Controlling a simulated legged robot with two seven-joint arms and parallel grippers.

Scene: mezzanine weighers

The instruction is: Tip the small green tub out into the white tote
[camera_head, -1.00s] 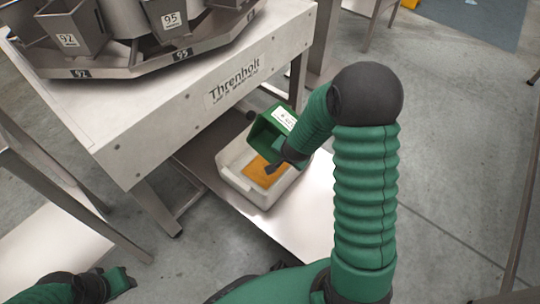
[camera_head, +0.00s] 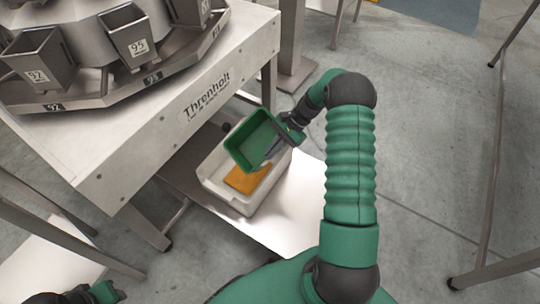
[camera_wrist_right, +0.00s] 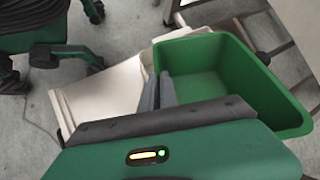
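The small green tub (camera_head: 252,142) is held tilted above the white tote (camera_head: 238,205) in the head view, its open mouth toward the camera. Its inside looks empty. My right gripper (camera_head: 277,146) is shut on the tub's wall. In the right wrist view its grey fingers (camera_wrist_right: 158,94) pinch the wall of the tub (camera_wrist_right: 235,80), and part of the tote (camera_wrist_right: 105,95) shows beyond. An orange patch (camera_head: 247,180) lies in the tote, partly hidden by the tub. My left gripper (camera_head: 112,293) is at the lower left edge, apart from everything; its fingers are too small to judge.
The tote stands on a pale low shelf (camera_head: 290,210) beside the white Threnholt frame (camera_head: 140,160). A weigher with several grey numbered buckets (camera_head: 130,35) sits on that frame. Metal legs stand at left and right. Open concrete floor (camera_head: 430,150) lies to the right.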

